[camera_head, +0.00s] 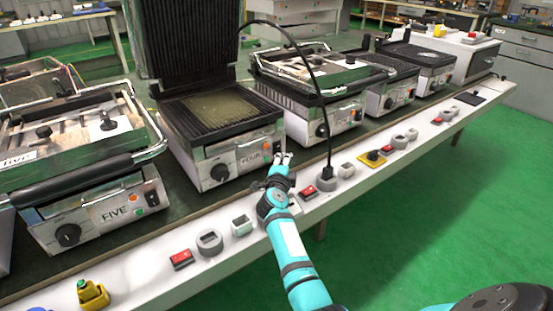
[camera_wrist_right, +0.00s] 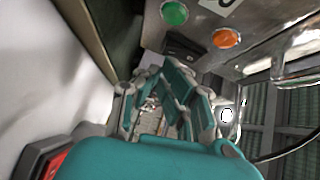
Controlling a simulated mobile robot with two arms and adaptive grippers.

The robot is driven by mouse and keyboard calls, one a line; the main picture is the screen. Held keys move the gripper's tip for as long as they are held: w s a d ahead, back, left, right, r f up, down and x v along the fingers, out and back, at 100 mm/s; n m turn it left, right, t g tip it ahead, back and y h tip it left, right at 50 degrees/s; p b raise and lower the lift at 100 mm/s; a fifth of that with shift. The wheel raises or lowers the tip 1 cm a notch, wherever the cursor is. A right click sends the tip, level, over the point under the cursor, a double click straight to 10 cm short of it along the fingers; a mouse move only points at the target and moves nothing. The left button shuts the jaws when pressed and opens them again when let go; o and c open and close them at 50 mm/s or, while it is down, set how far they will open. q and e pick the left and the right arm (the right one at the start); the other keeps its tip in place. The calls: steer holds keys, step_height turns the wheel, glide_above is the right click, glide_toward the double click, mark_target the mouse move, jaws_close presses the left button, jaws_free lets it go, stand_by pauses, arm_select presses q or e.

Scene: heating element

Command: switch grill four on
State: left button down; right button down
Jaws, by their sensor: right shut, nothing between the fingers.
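Grill four (camera_head: 222,137), marked "FOUR", stands on the bench with its ribbed lid (camera_head: 188,40) raised. Its front has a black knob (camera_head: 219,172) at the left and small lights at the right. My right gripper (camera_head: 283,157) is at the right end of that front panel, shut and empty. In the right wrist view, the fingers (camera_wrist_right: 168,98) are below a green light (camera_wrist_right: 174,13), an orange light (camera_wrist_right: 226,38) and a black switch (camera_wrist_right: 183,47). I cannot tell whether the fingers touch the panel. My left gripper is not in view.
Grill five (camera_head: 110,212) stands at the left, and more grills stand at the right. A black cable (camera_head: 312,75) arches to a plug beside my right arm.

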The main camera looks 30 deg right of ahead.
steer(key=shift+w+d+f, duration=0.1)
steer(key=shift+w+f, duration=0.2)
steer(key=shift+w, duration=0.05)
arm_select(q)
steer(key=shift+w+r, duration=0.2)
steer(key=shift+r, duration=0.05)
arm_select(e)
steer(key=shift+s+r, duration=0.1)
steer(key=shift+r, duration=0.1)
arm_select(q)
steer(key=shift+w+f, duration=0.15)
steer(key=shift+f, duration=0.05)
arm_select(e)
steer(key=shift+w+f, duration=0.2)
steer(key=shift+s+a, duration=0.2)
steer(key=shift+a, duration=0.1)
steer(key=v, duration=0.6)
steer(key=shift+s+a+r, duration=0.1)
steer(key=shift+s+a, duration=0.1)
steer(key=shift+s, duration=0.1)
